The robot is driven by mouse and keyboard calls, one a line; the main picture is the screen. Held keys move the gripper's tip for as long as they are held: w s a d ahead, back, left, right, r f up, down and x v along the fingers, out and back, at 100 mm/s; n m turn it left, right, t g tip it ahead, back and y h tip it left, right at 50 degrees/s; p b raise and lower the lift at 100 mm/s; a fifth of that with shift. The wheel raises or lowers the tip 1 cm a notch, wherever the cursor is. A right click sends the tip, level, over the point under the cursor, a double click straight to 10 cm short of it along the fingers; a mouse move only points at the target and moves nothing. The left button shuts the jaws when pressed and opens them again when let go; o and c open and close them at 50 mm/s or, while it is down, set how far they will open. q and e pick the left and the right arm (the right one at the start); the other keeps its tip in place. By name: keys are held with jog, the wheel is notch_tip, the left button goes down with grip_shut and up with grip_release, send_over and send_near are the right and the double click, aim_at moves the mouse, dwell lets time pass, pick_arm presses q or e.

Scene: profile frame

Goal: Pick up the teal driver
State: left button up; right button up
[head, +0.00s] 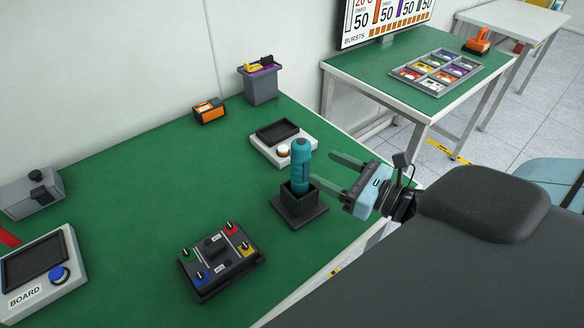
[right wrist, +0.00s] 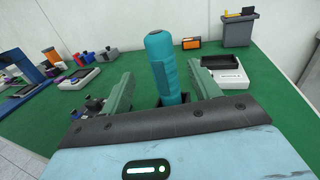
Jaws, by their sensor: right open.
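The teal driver (head: 301,165) stands upright in a dark square holder (head: 299,211) on the green table. My right gripper (head: 321,166) is open, to the right of the driver, with its two fingers pointing left toward it. In the right wrist view the driver (right wrist: 163,66) rises between the two open fingers, in line with the gap between them. I cannot tell whether either finger touches it. The holder is mostly hidden there behind the gripper body. My left gripper is in neither view.
A black box with coloured switches (head: 220,262) sits front left of the holder. An orange box (head: 208,111) and a grey bin (head: 261,85) stand by the wall. A board console (head: 42,270) is at left.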

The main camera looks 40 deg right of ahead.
aim_at(309, 158)
jog(key=shift+w+r, duration=0.1)
jog(key=shift+w, duration=0.15)
jog(key=shift+w+a, duration=0.3)
jog(key=shift+w, duration=0.35)
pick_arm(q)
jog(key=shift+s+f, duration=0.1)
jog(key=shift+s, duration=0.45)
pick_arm(e)
jog(key=shift+w+a, duration=0.1)
jog(key=shift+w, duration=0.15)
jog(key=shift+w+a, duration=0.2)
jog(key=shift+w, duration=0.5)
jog(key=shift+p+x, duration=0.45)
jog(key=shift+x, duration=1.45)
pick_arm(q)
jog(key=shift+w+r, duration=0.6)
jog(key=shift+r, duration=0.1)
pick_arm(e)
jog(key=shift+f, duration=0.2)
